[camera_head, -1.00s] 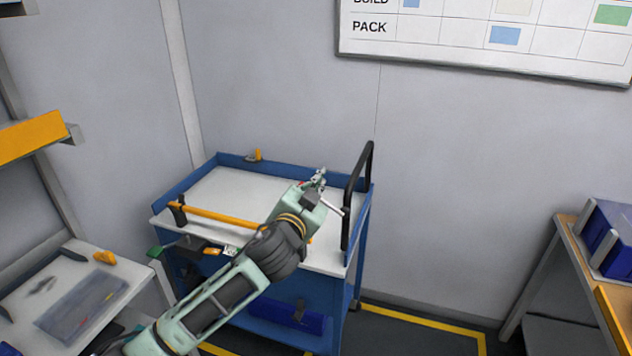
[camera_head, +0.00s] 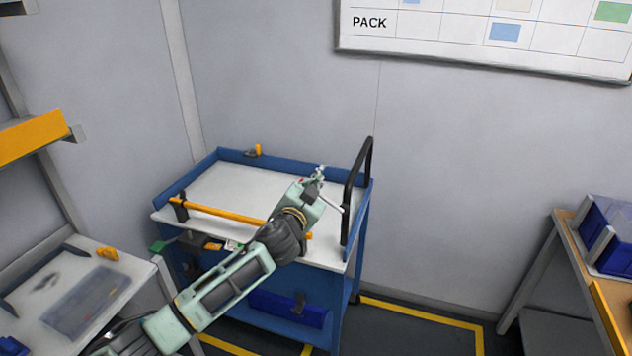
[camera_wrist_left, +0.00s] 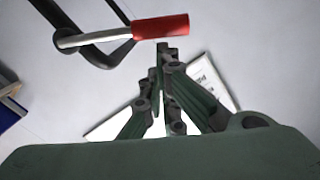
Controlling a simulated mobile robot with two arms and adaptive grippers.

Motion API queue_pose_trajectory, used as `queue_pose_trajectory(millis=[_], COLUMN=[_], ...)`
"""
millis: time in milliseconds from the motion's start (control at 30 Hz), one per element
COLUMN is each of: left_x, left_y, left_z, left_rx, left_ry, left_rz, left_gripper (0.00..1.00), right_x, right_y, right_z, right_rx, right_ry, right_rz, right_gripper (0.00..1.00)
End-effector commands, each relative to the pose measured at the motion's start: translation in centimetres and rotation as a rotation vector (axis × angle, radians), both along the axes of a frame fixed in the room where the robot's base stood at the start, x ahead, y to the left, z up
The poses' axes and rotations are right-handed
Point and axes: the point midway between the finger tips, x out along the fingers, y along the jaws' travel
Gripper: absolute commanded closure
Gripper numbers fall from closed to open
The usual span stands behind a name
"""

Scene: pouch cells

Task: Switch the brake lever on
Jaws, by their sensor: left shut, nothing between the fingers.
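The brake lever is a silver rod with a red grip. In the left wrist view the red grip (camera_wrist_left: 160,27) lies at top centre, its rod running left to a black bar. In the head view the rod (camera_head: 334,204) shows beside the cart's black handle, and most of the red grip is hidden behind my arm. My left gripper (camera_head: 319,173) is above the cart's right side, close to the lever. In the wrist view its fingers (camera_wrist_left: 162,50) are shut and empty, their tips just below the red grip. I cannot tell whether they touch it.
The blue cart's pale top (camera_head: 235,189) is mostly clear. A black upright handle (camera_head: 356,180) stands on its right side and a yellow bar (camera_head: 222,212) crosses its front. Benches stand left (camera_head: 35,290) and right (camera_head: 562,225). A wall is behind.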

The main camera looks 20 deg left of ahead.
Motion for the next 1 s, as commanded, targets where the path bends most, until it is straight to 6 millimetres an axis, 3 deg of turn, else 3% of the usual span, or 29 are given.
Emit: queue_pose_trajectory(millis=[667,1000], left_x=[0.0,0.1], left_y=[1.2,3.0], left_z=[-1.1,-3.3], left_rx=[-0.115,-0.330], left_ry=[0.006,0.014], left_rz=[0.002,0.003], left_gripper=[1.00,1.00], right_x=[-0.1,-0.1], right_y=[0.2,0.2], right_z=[-1.1,-2.9], right_rx=[0.002,0.002], right_ry=[0.001,0.001], right_rz=[-0.001,-0.001], right_gripper=[0.60,0.60])
